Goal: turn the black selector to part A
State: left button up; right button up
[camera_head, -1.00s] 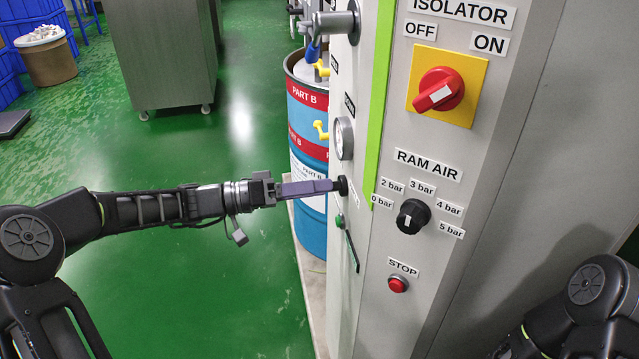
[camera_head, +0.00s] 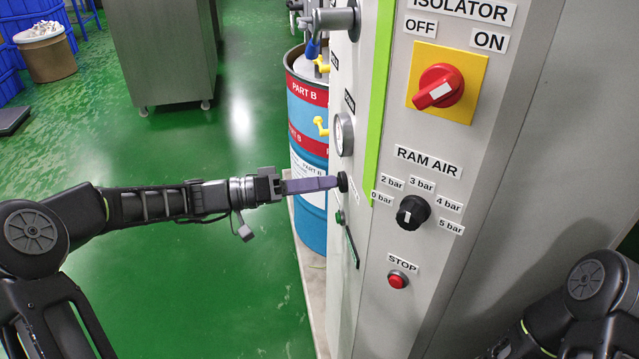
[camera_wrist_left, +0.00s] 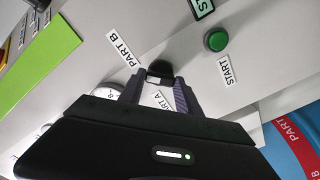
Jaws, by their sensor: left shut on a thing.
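The black selector (camera_wrist_left: 160,70) is on the side face of the grey cabinet. In the head view the selector (camera_head: 343,182) shows edge-on. In the left wrist view a PART B label (camera_wrist_left: 125,48) and a partly hidden PART A label (camera_wrist_left: 161,101) are beside it. My left gripper (camera_head: 333,183) reaches in from the left, its purple fingers pointing at the cabinet. In the left wrist view the fingertips (camera_wrist_left: 160,84) are on either side of the selector, shut on it. The exact pointer direction is hard to tell. My right gripper is out of view.
Near the selector are a green START button (camera_wrist_left: 216,40) and a round gauge (camera_head: 344,135). The cabinet's front has a red isolator switch (camera_head: 438,88), a ram air knob (camera_head: 412,212) and a red STOP button (camera_head: 398,280). A PART B drum (camera_head: 310,110) stands behind.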

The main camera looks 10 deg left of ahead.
pick_arm(q)
grip_shut()
jog(key=shift+n, duration=0.3)
jog(key=n+p, duration=0.3)
jog(key=n, duration=1.4)
jog(key=shift+f+p, duration=0.1)
jog(key=shift+p, duration=0.3)
jog(key=shift+n, duration=0.3)
